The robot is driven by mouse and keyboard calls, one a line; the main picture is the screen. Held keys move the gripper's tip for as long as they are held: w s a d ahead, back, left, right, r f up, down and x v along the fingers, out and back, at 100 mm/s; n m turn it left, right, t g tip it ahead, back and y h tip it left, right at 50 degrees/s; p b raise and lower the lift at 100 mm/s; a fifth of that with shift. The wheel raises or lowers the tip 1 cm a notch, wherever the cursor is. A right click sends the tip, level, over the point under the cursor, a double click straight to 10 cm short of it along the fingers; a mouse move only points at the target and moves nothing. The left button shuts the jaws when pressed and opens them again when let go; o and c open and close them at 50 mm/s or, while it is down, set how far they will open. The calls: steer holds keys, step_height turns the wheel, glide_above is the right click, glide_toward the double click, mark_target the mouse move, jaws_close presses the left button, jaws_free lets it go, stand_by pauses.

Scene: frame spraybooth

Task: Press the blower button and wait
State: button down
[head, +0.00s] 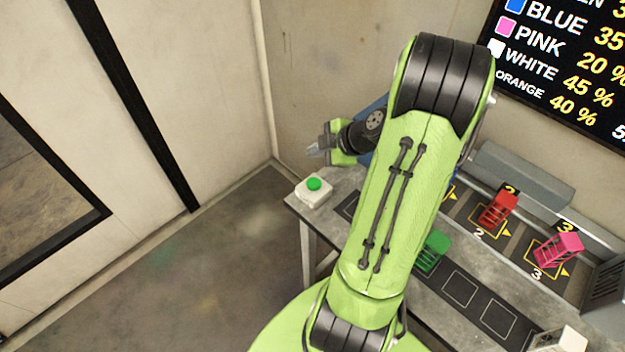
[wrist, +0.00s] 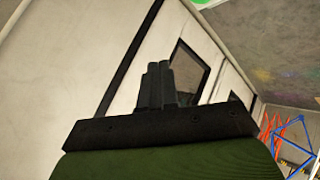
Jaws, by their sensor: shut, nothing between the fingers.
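A green push button (head: 314,183) on a small white box sits at the left end of the grey bench (head: 470,303). My gripper (head: 314,150) is in the air near that end of the bench, above the button in the head view, and points left. It does not appear to touch the button. Its fingers are closed together and empty; the wrist view shows them (wrist: 158,82) side by side against the pale wall. The button is not seen in the wrist view. My arm hides the middle of the bench.
A red frame (head: 498,209), a pink frame (head: 558,249) and a green frame (head: 432,251) stand on the bench to the right. A dark screen (head: 570,62) lists colours and percentages. Open floor (head: 190,270) lies left of the bench. Blue and red frames (wrist: 291,140) show in the wrist view.

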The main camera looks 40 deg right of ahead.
steer(key=b, duration=0.5)
glide_above(317, 184)
step_height(317, 184, down, 8)
steer(key=shift+a+f+b, duration=0.1)
steer(key=shift+f+b, duration=0.25)
steer(key=shift+f, duration=0.05)
stand_by(1.4)
steer(key=shift+f+b, duration=0.4)
steer(key=shift+b, duration=0.4)
steer(key=shift+f+b, duration=0.55)
steer(key=shift+b, duration=0.2)
stand_by(0.5)
steer(key=shift+r, duration=0.15)
steer(key=shift+r+p, duration=0.4)
steer(key=shift+r, duration=0.5)
steer(key=shift+r+p, duration=1.25)
steer(key=shift+r, duration=1.25)
